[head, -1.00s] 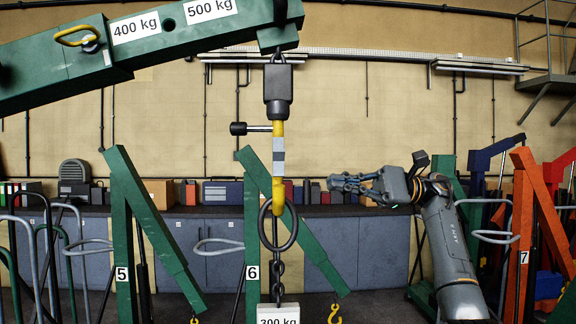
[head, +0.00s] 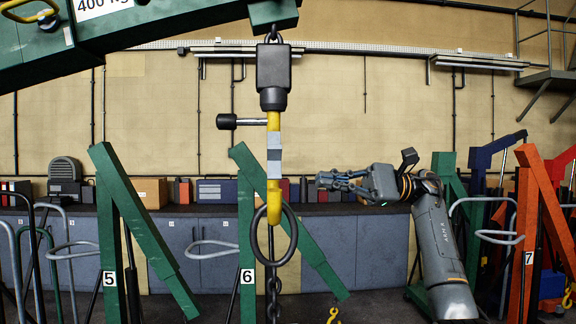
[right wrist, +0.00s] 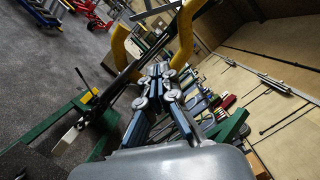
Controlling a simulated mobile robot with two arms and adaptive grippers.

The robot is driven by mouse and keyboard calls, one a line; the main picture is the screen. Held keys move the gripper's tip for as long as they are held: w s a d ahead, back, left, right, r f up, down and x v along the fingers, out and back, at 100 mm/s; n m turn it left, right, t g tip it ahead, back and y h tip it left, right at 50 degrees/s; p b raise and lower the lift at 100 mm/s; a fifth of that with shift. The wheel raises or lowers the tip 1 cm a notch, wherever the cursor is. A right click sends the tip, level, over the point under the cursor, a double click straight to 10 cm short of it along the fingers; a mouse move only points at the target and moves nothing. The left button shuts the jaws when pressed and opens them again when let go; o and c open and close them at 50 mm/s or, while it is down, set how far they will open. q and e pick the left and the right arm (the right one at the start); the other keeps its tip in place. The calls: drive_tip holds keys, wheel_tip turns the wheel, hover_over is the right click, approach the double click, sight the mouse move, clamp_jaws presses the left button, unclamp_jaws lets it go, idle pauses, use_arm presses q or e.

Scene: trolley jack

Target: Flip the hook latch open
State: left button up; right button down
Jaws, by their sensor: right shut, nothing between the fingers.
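The yellow hook (head: 273,205) hangs upright below a black block (head: 273,72) and is seen nearly edge-on. A grey band wraps its shank. A short bar with a black knob (head: 227,121) sticks out to the left at its top. I cannot make out the latch for certain. A dark ring (head: 290,240) hangs in the hook. My right gripper (head: 325,178) is shut and empty, to the right of the hook and apart from it. In the right wrist view its fingers (right wrist: 163,70) point towards the yellow hook (right wrist: 184,32). My left gripper is out of view.
A green crane boom (head: 170,35) crosses overhead from the left. A dark chain (head: 273,295) runs down from the ring. Green crane frames (head: 248,210) and an orange one (head: 530,200) stand behind, before a grey cabinet row (head: 205,250). Open air lies between gripper and hook.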

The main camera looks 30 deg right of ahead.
sight(274, 155)
drive_tip(key=p+x, duration=0.1)
drive_tip(key=x, duration=0.2)
drive_tip(key=s+p+x, duration=0.1)
drive_tip(key=x, duration=0.2)
drive_tip(key=r+p+x, duration=0.1)
drive_tip(key=x, duration=0.2)
drive_tip(key=shift+s+a+p, duration=0.25)
drive_tip(key=shift+a+p, duration=0.1)
drive_tip(key=shift+a, duration=0.05)
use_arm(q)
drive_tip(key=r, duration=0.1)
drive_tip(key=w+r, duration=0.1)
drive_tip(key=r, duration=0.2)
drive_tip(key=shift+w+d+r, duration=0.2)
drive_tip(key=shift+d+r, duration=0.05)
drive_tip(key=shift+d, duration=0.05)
use_arm(e)
drive_tip(key=shift+s+a+r, duration=0.2)
drive_tip(key=shift+s+r, duration=0.2)
drive_tip(key=shift+s, duration=0.35)
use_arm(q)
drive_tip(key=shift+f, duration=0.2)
use_arm(e)
drive_tip(key=shift+s+f, duration=0.1)
